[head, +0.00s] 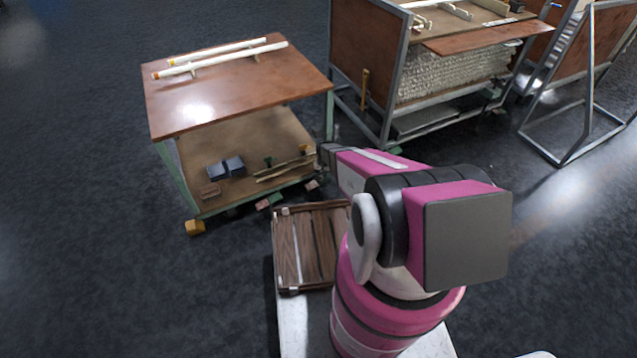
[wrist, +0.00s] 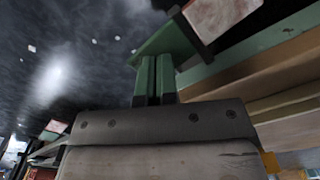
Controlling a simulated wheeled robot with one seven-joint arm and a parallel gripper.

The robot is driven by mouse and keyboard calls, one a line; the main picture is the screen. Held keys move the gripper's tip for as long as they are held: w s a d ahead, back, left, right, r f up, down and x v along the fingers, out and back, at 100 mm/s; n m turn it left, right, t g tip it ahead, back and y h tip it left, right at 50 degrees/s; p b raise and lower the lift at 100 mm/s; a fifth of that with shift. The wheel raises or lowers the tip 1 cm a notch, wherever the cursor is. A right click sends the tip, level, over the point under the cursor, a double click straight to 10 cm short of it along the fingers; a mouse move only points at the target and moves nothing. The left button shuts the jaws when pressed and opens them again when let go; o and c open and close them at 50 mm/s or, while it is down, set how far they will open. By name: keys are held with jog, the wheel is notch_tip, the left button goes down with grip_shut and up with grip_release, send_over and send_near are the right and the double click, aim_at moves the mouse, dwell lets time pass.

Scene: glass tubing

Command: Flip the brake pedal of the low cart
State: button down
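The low cart (head: 240,75) has a brown top, a lower shelf and a green frame. Small reddish pedals show at floor level by its near side, one pedal (head: 263,204) left of my arm and another (head: 312,185) close to my gripper (head: 326,153). My gripper is at the cart's near right corner, partly hidden by my own wrist. In the wrist view a pale red block (wrist: 222,14), which looks like a pedal, is beyond green bars (wrist: 155,78). I cannot tell whether the gripper touches anything, or whether its fingers are open.
White tubes (head: 225,58) lie on the cart's top; blue boxes (head: 226,167) are on its shelf. A yellow block (head: 195,227) is at its near left corner. A taller rack (head: 367,60) stands close at right. A wooden crate (head: 308,250) is beside my arm. Floor at left is clear.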

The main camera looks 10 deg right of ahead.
jog(key=shift+f, duration=0.65)
dwell(0.3)
jog(key=shift+r, duration=3.5)
jog(key=shift+s+r, duration=0.1)
jog(key=shift+r, duration=0.15)
jog(key=s+r, duration=0.7)
jog(key=r, duration=0.4)
jog(key=s+r+n, duration=0.1)
jog(key=s+r, duration=0.6)
jog(key=r, duration=0.5)
jog(key=s+r+n, duration=0.1)
jog(key=s+r, duration=0.6)
jog(key=r, duration=0.4)
jog(key=shift+r, duration=0.25)
jog(key=shift+s, duration=0.1)
